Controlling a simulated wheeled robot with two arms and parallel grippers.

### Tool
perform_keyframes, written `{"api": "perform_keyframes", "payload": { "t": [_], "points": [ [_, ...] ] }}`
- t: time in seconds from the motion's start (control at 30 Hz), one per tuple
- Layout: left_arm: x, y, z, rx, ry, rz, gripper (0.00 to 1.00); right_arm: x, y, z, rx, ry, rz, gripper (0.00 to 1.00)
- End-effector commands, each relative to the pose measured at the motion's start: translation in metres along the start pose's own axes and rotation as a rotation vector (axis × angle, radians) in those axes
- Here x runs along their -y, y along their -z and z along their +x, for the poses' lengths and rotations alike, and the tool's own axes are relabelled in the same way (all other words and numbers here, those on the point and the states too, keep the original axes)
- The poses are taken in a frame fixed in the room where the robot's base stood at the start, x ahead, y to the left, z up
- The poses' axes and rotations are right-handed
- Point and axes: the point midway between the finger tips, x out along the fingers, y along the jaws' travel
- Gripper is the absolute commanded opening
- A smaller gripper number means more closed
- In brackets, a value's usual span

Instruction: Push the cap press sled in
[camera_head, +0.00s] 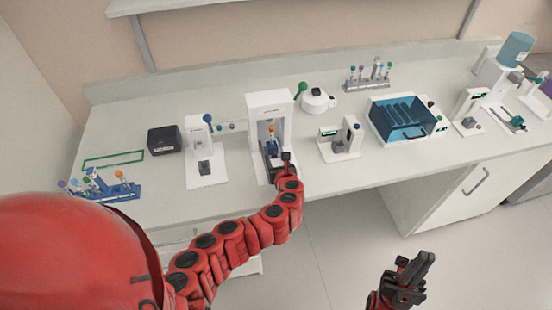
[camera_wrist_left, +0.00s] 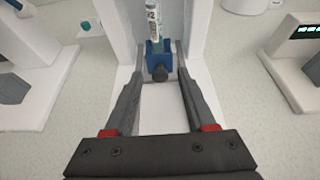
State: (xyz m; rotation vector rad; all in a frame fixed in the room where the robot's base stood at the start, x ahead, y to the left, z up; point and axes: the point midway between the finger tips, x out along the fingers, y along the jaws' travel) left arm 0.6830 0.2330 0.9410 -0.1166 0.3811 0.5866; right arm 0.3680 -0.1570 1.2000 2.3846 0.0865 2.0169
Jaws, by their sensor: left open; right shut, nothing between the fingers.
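The white cap press (camera_head: 269,106) stands at the middle of the bench, with a green-knobbed lever (camera_head: 299,90) at its right. Its blue sled (camera_wrist_left: 158,52), with a dark round knob (camera_wrist_left: 160,73) at the front, holds an upright tube (camera_wrist_left: 153,22); the tube has an orange cap (camera_head: 271,129) in the head view. My left gripper (camera_head: 275,157) is open at the front of the press. In the left wrist view its fingers (camera_wrist_left: 160,60) lie on either side of the sled and knob; contact is unclear. My right gripper (camera_head: 412,272) is shut and empty, off the bench.
A white device with a blue knob (camera_head: 203,150) stands left of the press, and a white station (camera_head: 341,138) stands right. A blue tube rack (camera_head: 103,187) is at the front left. A blue-lidded box (camera_head: 403,116) is further right.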

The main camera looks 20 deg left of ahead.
Motion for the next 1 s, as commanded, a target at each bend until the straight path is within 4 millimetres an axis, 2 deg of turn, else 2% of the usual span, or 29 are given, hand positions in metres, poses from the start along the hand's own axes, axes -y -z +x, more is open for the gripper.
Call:
{"api": "perform_keyframes", "payload": {
  "t": [0.07, 0.3, 0.4, 1.0],
  "points": [
    [0.0001, 0.0000, -0.0001, 0.000, 0.000, 0.000, 0.56, 0.0000, 0.0000, 0.0000, 0.000, 0.000, 0.000, 0.00],
    [0.0002, -0.0001, -0.0002, 0.000, 0.001, 0.000, 0.14, 0.0000, 0.0000, -0.0001, 0.000, 0.000, 0.000, 0.00],
    [0.0002, -0.0001, -0.0003, 0.000, 0.001, 0.000, 0.00, 0.0000, 0.0000, 0.0000, 0.000, 0.000, 0.000, 0.00],
    [0.0003, -0.0002, -0.0003, 0.000, 0.001, 0.000, 0.00, 0.0000, 0.0000, 0.0000, 0.000, 0.000, 0.000, 0.00]
  ]
}}
